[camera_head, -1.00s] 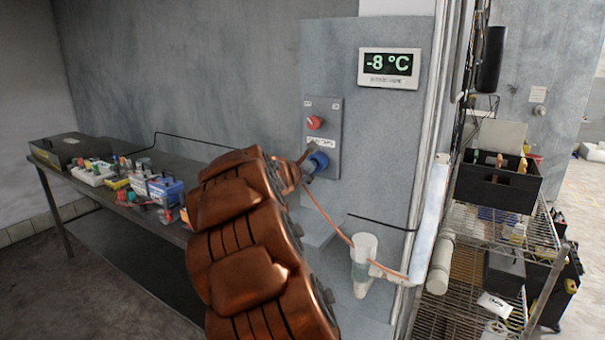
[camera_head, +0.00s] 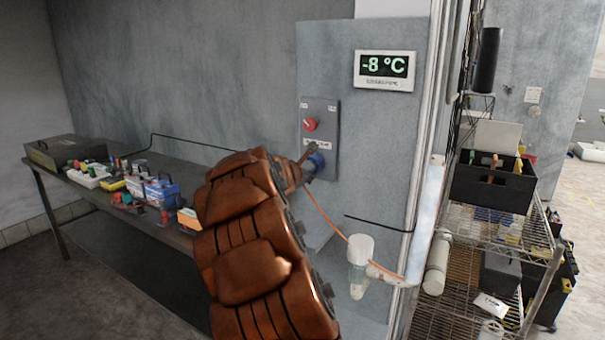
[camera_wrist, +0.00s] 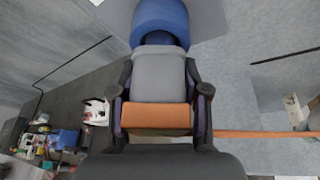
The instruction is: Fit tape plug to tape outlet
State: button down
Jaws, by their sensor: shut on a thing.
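The tape outlet is a blue round socket (camera_head: 317,160) on the grey switch panel (camera_head: 331,135). In the wrist view the blue outlet (camera_wrist: 160,22) is at top centre. My gripper (camera_wrist: 159,85) is shut on the tape plug (camera_wrist: 159,75), a grey body with an orange band at its rear. The plug points at the outlet and is roughly lined up with it. A dark ring shows between them; I cannot tell how far the plug is in. In the head view my gripper (camera_head: 303,163) is beside the outlet, and my arm hides most of the plug.
An orange cable (camera_head: 327,214) runs from the plug to a white pipe fitting (camera_head: 360,250). The red switch (camera_head: 311,124) is above the outlet. A cluttered table (camera_head: 120,170) is at left, a wire shelf (camera_head: 490,220) at right.

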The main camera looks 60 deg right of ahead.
jog(key=shift+d+r, duration=0.1)
jog(key=shift+d, duration=0.25)
jog(key=shift+c, duration=2.4)
grip_release()
jog(key=shift+a, duration=0.1)
jog(key=v, duration=1.1)
jog(key=shift+a, duration=0.4)
